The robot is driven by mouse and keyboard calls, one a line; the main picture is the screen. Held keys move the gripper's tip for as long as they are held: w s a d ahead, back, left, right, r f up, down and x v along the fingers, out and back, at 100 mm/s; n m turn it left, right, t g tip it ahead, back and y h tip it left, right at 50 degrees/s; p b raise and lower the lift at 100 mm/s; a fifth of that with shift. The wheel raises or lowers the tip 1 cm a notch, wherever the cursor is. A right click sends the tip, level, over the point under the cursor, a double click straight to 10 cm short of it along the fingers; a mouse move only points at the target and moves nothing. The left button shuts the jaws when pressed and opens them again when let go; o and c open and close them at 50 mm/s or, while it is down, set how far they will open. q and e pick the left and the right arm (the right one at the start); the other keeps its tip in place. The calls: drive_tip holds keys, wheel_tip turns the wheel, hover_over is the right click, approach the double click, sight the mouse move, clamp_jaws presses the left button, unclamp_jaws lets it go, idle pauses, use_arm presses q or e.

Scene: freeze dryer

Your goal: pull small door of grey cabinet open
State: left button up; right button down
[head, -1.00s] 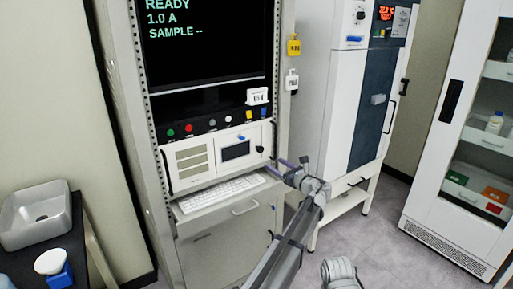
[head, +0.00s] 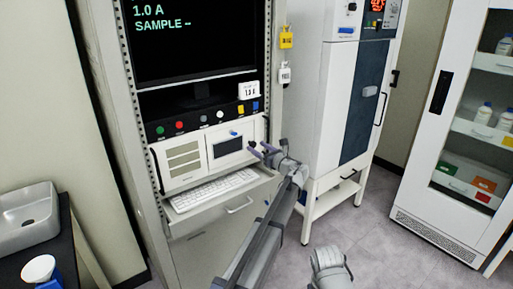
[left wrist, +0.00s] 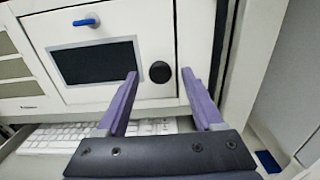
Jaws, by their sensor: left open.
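The grey cabinet (head: 225,245) stands left of centre in the head view. Its small white door (head: 213,158) has a dark window (head: 228,147), a blue tab (head: 235,133) at the top, and a round black knob (left wrist: 160,72) at right in the left wrist view. The door looks shut. My left gripper (head: 259,149) is open, its purple fingers reaching toward the door at the knob. In the left wrist view the fingertips lie either side of the knob with gaps; contact is not visible.
A keyboard (head: 212,189) lies on a pulled-out shelf just below the door. A black screen (head: 195,35) and coloured buttons sit above. A white-and-blue machine (head: 345,100) stands close on the right. A glass-door cabinet (head: 470,130) is farther right, with clear floor between.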

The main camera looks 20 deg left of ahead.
use_arm(q)
drive_tip(key=shift+w+a, duration=0.45)
drive_tip(key=shift+a, duration=0.1)
drive_tip(key=shift+c, duration=0.4)
clamp_jaws()
idle(0.6)
